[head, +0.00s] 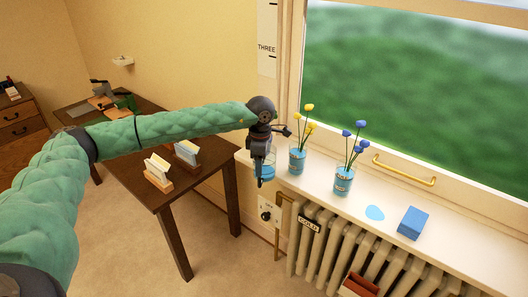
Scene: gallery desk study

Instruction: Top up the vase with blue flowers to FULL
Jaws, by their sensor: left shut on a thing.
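The vase with blue flowers (343,183) stands upright on the white window sill, with blue liquid showing through its glass. Its exact fill level is too small to read. My left gripper (261,178) is at the left end of the sill, left of both vases. It is shut on a clear container with blue in it (268,168), which is mostly hidden behind the fingers. The held container is apart from the blue-flower vase, with the yellow-flower vase (297,162) between them. My right gripper is out of view.
A pale blue puddle (375,213) and a blue block (412,223) lie on the sill right of the vases. A yellow handle (404,171) is on the window frame. A radiator (345,240) is below. A dark table (200,174) with card holders stands left.

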